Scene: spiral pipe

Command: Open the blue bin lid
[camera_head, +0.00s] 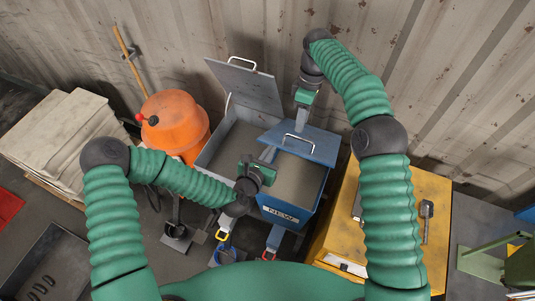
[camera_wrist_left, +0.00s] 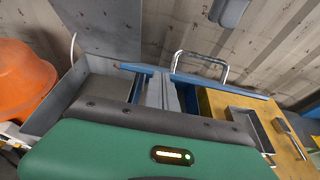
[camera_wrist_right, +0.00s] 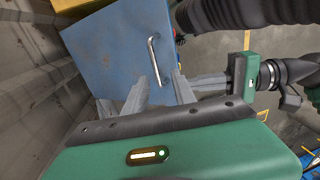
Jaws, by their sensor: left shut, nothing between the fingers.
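The blue bin (camera_head: 283,212) stands in the middle of the head view, with sandy-grey material showing inside. Its blue lid (camera_head: 318,148) is raised and tilted, with a metal handle (camera_head: 297,137) on it. The lid fills the upper middle of the right wrist view (camera_wrist_right: 110,45) and appears nearly edge-on in the left wrist view (camera_wrist_left: 240,88). My left gripper (camera_head: 268,154) is shut and empty near the lid's left front edge, partly under it. My right gripper (camera_wrist_right: 155,90) appears open at the lid's outer face; in the head view (camera_head: 302,121) it is behind the handle. Contact is unclear.
A grey bin (camera_head: 215,160) with its lid (camera_head: 245,85) open adjoins on the left. An orange mixer (camera_head: 175,122) stands farther left. A yellow cabinet (camera_head: 425,185) stands right. A corrugated wall (camera_head: 200,30) closes off the back.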

